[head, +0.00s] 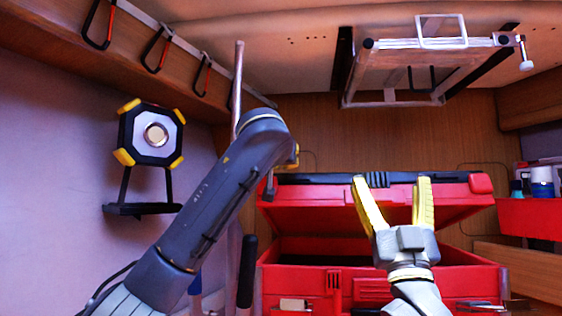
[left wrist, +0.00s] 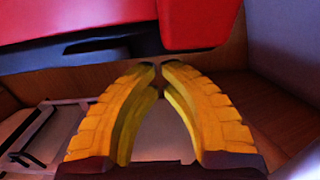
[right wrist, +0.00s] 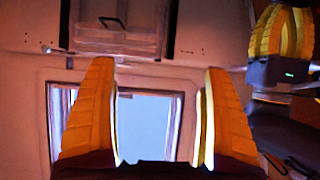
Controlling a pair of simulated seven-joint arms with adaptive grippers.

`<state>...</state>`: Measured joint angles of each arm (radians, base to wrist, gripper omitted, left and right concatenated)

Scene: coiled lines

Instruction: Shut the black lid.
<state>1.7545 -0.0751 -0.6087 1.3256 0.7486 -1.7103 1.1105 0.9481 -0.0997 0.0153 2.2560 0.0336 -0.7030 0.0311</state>
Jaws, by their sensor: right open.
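A red toolbox (head: 335,287) stands at the lower right of the head view. Its lid (head: 320,208) is red with a black strip along the top edge, and is tilted partly open above a dark gap. The red lid shows close at the top of the left wrist view (left wrist: 200,20). My left gripper (left wrist: 158,66) has its fingertips together near the lid, holding nothing; in the head view it is mostly hidden behind my arm. My right gripper (head: 392,182) is open and empty, fingers pointing up, in front of the lid in the picture; contact cannot be told.
A work lamp (head: 155,135) is at the left wall. Hooks (head: 157,48) hang at upper left. A folded metal rack (head: 405,75) is above the toolbox. A pole (head: 235,110) stands left of it. A red bin with bottles (head: 530,215) is at the right.

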